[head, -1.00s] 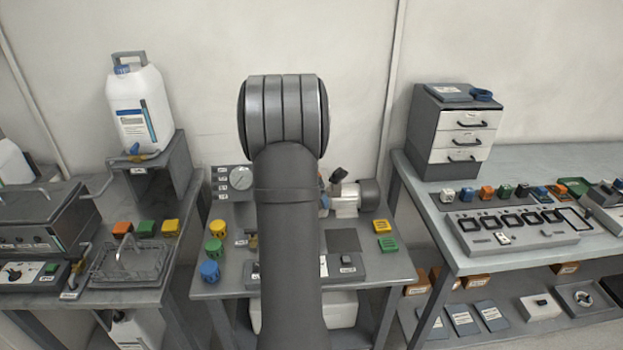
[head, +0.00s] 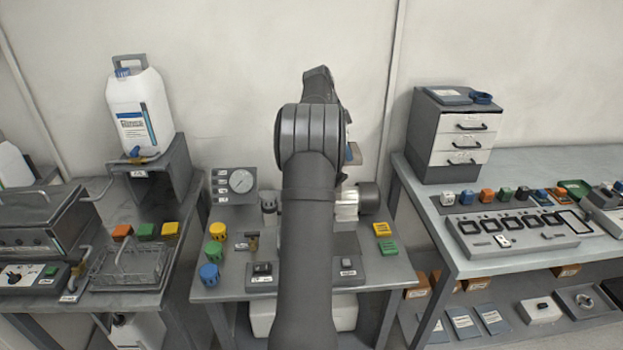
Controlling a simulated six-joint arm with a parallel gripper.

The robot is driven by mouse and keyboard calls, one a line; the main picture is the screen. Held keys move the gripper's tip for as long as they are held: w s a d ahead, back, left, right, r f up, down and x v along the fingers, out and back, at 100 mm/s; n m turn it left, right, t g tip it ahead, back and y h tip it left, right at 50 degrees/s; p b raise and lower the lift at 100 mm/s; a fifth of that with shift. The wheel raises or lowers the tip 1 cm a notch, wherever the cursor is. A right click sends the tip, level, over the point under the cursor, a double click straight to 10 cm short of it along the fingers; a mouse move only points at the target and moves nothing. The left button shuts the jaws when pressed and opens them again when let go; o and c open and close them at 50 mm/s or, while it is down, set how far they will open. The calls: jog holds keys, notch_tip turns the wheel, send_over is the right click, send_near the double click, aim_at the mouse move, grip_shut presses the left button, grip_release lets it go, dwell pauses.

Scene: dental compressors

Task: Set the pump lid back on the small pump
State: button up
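The small pump (head: 346,207) stands on the middle bench, with a pale ribbed body and a dark round end (head: 370,198). My arm covers its left side. I cannot make out the pump lid; it may be hidden behind my arm. My gripper is mostly hidden behind my arm. A small blue-grey part (head: 353,153) shows at the arm's right edge above the pump and may belong to it. I cannot see whether the gripper is open or holds anything.
The middle bench holds a gauge panel (head: 234,186), yellow (head: 217,230), green (head: 214,251) and blue (head: 209,274) knobs, a black switch (head: 262,272), a dark square pad (head: 345,244), and yellow (head: 382,229) and green (head: 388,247) blocks. A wire basket (head: 128,268) stands left.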

jog(key=w+a+f, duration=0.2)
jog(key=a, duration=0.1)
jog(key=w+a+f, duration=0.2)
jog(key=a, duration=0.1)
jog(key=w+a+f, duration=0.2)
jog(key=a, duration=0.1)
jog(key=shift+w+f, duration=0.35)
jog(key=shift+w, duration=0.05)
jog(key=shift+f, duration=2.05)
jog(key=shift+f, duration=0.15)
jog(key=shift+f, duration=0.4)
jog(key=o, duration=0.9)
jog(key=v, duration=1.3)
jog(key=shift+d, duration=0.15)
